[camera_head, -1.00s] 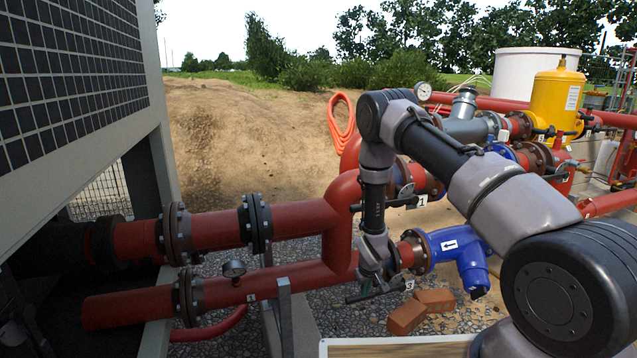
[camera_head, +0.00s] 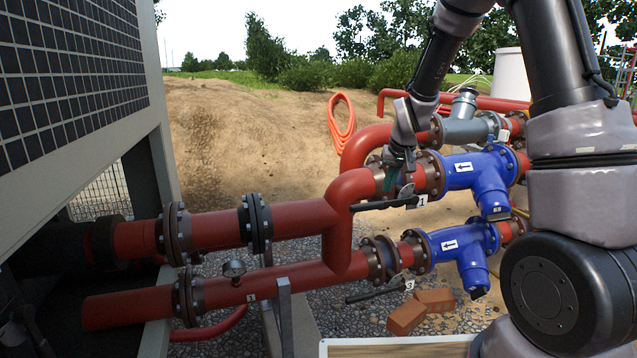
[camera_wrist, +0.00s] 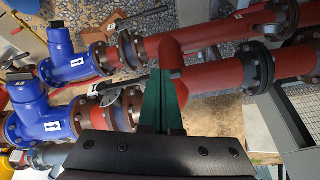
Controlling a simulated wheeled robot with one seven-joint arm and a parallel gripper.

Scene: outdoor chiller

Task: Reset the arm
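My gripper (camera_head: 392,182) hangs from the raised arm, pointing down over the upper red pipe beside the valve with tag 1. In the wrist view its green fingers (camera_wrist: 163,95) lie side by side with no clear gap and nothing seen between them. The black lever handle of valve 1 (camera_head: 380,204) is just below the fingertips; it also shows in the wrist view (camera_wrist: 125,84), passing close to the fingers. Contact cannot be told, but no grip on it shows. The lower lever handle by tag 3 (camera_head: 375,292) is clear of the gripper.
Blue fittings (camera_head: 476,172) with arrow labels sit right of the gripper. Red pipes (camera_head: 295,220) with flanges and a gauge (camera_head: 234,268) run left to the grey chiller cabinet (camera_head: 75,120). Bricks (camera_head: 420,308) lie on the gravel. Open sandy ground (camera_head: 240,140) is behind.

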